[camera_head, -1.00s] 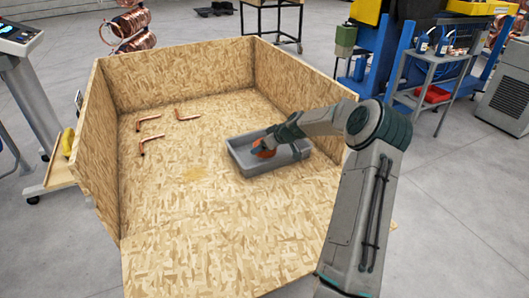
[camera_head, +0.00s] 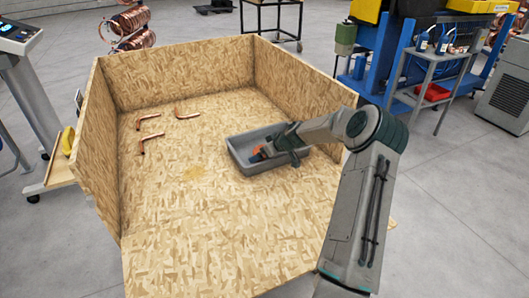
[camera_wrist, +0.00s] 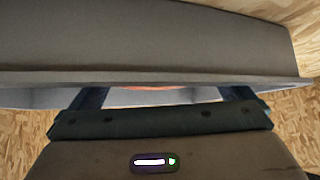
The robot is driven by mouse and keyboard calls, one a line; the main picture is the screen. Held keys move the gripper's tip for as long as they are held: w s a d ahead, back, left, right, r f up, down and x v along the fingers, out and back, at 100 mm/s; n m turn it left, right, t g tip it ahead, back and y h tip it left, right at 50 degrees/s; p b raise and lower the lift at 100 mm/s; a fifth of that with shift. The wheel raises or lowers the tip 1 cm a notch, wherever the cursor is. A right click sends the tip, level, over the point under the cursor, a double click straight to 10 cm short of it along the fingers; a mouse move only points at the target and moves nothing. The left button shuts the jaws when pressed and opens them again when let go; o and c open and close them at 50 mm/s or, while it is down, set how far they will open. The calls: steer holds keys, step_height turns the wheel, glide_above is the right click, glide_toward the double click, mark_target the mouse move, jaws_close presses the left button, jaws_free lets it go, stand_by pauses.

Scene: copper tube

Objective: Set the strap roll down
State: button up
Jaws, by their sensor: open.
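The strap roll shows as an orange patch (camera_head: 257,157) inside the grey tray (camera_head: 236,159), mostly hidden by my gripper (camera_head: 267,153). In the wrist view, a thin orange sliver of the strap roll (camera_wrist: 152,88) shows just below the tray's rim (camera_wrist: 150,76), between the fingers. My gripper (camera_wrist: 160,92) is open, with its fingers wide apart on both sides of that sliver. I cannot tell whether the roll rests on the tray floor or touches a finger.
The tray stands on the floor of an open-fronted chipboard box (camera_head: 180,72). Copper elbow tubes (camera_head: 152,137) lie at the back left of the box. The chipboard floor left of and in front of the tray is clear. The tray wall is close to my gripper.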

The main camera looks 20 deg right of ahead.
steer(key=v, duration=1.1)
steer(key=s+a+r+g+h, duration=0.1)
steer(key=s+a+r+g, duration=0.1)
steer(key=s+a, duration=0.5)
steer(key=s+a+r+g+h, duration=0.1)
steer(key=s+a+r+g, duration=0.15)
steer(key=s+a, duration=0.45)
steer(key=s+a+r+m, duration=0.1)
steer(key=s+a, duration=0.2)
steer(key=s, duration=0.4)
steer(key=s+a+r+m+g+h, duration=0.1)
steer(key=s+a+r+m, duration=0.1)
steer(key=s, duration=0.5)
steer(key=s+a+r+m, duration=0.1)
steer(key=s+a, duration=0.2)
steer(key=s, duration=0.4)
steer(key=shift+a+r+m+h+b, duration=0.2)
steer(key=shift+a+m+h+b, duration=0.1)
steer(key=shift+a+m+b, duration=0.1)
steer(key=shift+g, duration=0.25)
